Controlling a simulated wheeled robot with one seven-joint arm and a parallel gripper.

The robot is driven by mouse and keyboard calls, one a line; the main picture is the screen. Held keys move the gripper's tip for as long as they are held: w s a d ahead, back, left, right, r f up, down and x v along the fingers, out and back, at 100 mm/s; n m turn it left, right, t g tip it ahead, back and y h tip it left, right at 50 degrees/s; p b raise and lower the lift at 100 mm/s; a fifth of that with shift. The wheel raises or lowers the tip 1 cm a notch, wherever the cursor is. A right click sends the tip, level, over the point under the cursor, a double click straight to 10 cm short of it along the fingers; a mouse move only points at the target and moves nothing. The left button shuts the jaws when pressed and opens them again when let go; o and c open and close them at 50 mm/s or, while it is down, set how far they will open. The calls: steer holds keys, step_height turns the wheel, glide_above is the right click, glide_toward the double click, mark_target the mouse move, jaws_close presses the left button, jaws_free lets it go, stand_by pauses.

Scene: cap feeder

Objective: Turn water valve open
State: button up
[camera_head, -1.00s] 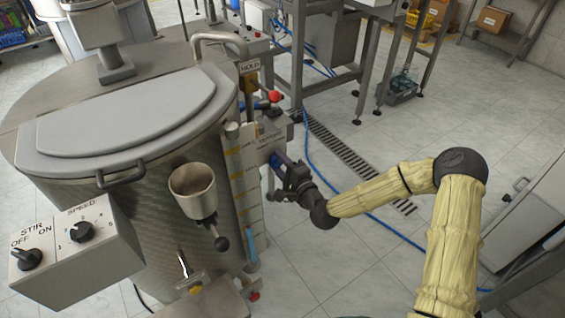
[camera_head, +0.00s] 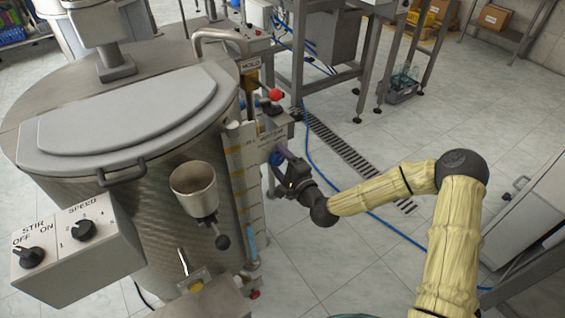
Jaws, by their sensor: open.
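A blue handle (camera_head: 276,158), which looks like the water valve's, shows at the side of the grey valve box (camera_head: 262,143) right of the steel kettle. My gripper (camera_head: 283,168) is at this handle, reaching in from the right. It is open, but its fingertips are small and partly hidden, so I cannot tell whether they touch the handle. The handle's exact angle is hard to make out. A sight tube with a scale (camera_head: 241,165) stands left of the box, with blue (camera_head: 250,240) low on it.
The kettle (camera_head: 150,200) with its grey lid fills the left. A red-knobbed lever (camera_head: 275,94) stands just above the valve box. A steel cup (camera_head: 194,187) and a STIR/SPEED control box (camera_head: 75,250) are in front.

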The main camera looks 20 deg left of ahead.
steer(key=p+v, duration=0.3)
steer(key=v, duration=1.4)
steer(key=shift+s, duration=0.2)
steer(key=shift+d+f, duration=0.1)
